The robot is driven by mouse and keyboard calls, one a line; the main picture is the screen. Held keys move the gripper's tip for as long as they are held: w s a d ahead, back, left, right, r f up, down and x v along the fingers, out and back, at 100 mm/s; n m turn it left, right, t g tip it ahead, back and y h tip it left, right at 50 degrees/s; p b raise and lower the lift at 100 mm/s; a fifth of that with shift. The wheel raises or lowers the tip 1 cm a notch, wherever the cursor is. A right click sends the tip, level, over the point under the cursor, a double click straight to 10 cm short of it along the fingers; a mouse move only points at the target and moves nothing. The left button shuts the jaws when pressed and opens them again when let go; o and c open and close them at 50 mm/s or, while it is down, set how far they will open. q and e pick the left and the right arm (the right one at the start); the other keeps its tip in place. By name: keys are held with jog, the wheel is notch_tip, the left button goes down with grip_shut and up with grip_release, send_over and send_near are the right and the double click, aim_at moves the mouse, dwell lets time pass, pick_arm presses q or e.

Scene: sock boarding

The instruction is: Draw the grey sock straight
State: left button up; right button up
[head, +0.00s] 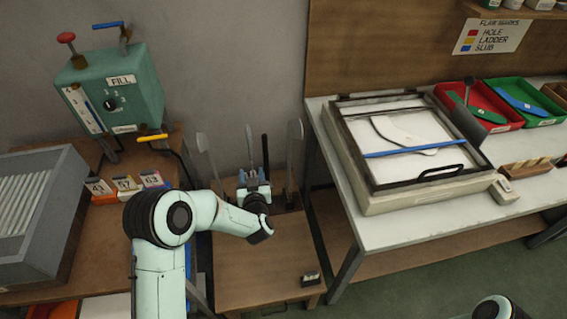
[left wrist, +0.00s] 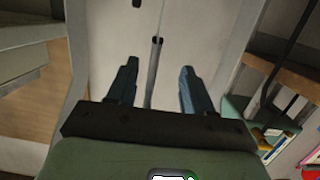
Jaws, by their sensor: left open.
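My left gripper (head: 253,172) is at the small wooden table, among upright flat metal boards (head: 296,150). Its two fingers are apart, and they also show open in the left wrist view (left wrist: 158,72). A thin grey upright bar (left wrist: 153,72) with a dark end shows between the fingers there, with no contact to be seen. Pale grey surfaces fill the view behind it. I cannot make out the grey sock for certain in either view. My right gripper is out of view.
A green tank (head: 112,85) marked FILL stands at the back left, with numbered blocks (head: 127,184) in front. A grey ribbed unit (head: 35,205) is at the far left. A framed light panel (head: 405,155) lies on the right table. The small table's front (head: 250,275) is mostly clear.

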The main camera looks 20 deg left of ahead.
pick_arm(q)
jog(key=w+a+y+b, duration=0.1)
jog(key=w+a, duration=0.3)
jog(key=w, duration=0.5)
jog(key=shift+a+r, duration=0.25)
jog(key=shift+r, duration=0.2)
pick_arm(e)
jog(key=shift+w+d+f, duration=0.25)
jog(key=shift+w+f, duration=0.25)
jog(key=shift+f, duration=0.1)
pick_arm(q)
jog(key=c, duration=0.9)
jog(key=shift+f, duration=0.35)
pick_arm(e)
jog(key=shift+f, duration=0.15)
